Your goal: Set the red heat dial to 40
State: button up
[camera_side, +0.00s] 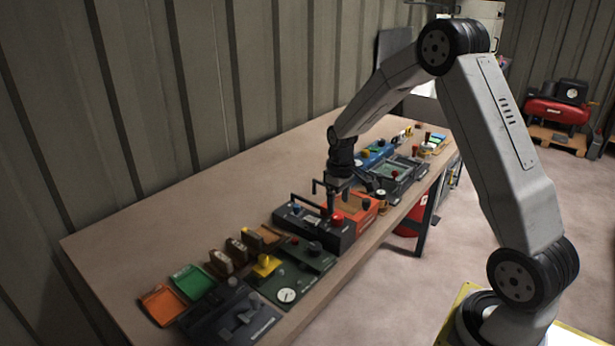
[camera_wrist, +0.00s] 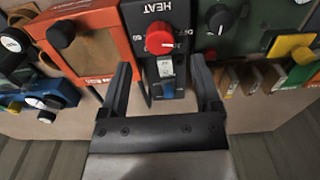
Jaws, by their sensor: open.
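The red heat dial (camera_wrist: 159,39) is a round knob on a dark box (camera_wrist: 183,14) marked HEAT in the wrist view. OFF is printed to its right and a partly blurred number to its left. A pale mark shows on the knob, but I cannot read its setting. In the side view the dial (camera_side: 337,217) is on the right part of the dark box (camera_side: 312,231). My gripper (camera_wrist: 161,66) is open and empty, its fingers to either side of the area by the dial, apart from it. In the side view my gripper (camera_side: 333,195) is just above the dial.
An orange unit (camera_wrist: 92,47) with a black knob adjoins the box on one side; a dark unit with a black knob (camera_wrist: 218,18) adjoins the other. Green and orange trays (camera_side: 193,282) sit at the near end. The table's back strip (camera_side: 215,205) is clear.

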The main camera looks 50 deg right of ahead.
aim_at(338, 216)
jog(key=shift+f, duration=2.45)
grip_shut()
